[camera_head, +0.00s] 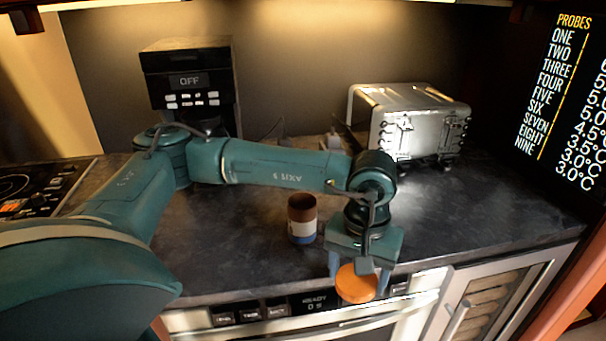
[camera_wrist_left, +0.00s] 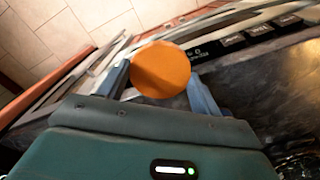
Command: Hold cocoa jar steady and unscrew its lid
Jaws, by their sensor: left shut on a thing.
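The cocoa jar (camera_head: 302,220), a small upright cylinder with brown, white and blue bands, stands on the dark counter. Its top looks brown, and no orange lid is on it. My left gripper (camera_head: 358,274) is to the right and in front of the jar, near the counter's front edge. It is shut on an orange round disc (camera_head: 356,287) that looks like the lid. In the left wrist view the disc (camera_wrist_left: 160,69) sits between the two fingers (camera_wrist_left: 160,88). My right gripper is in neither view, and nothing is seen holding the jar.
A silver toaster (camera_head: 420,125) stands at the back right, and a black coffee machine (camera_head: 188,80) at the back left. A cooktop (camera_head: 40,188) is at far left. The counter (camera_head: 480,215) right of my left gripper is clear. An oven control panel (camera_head: 270,310) lies below the front edge.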

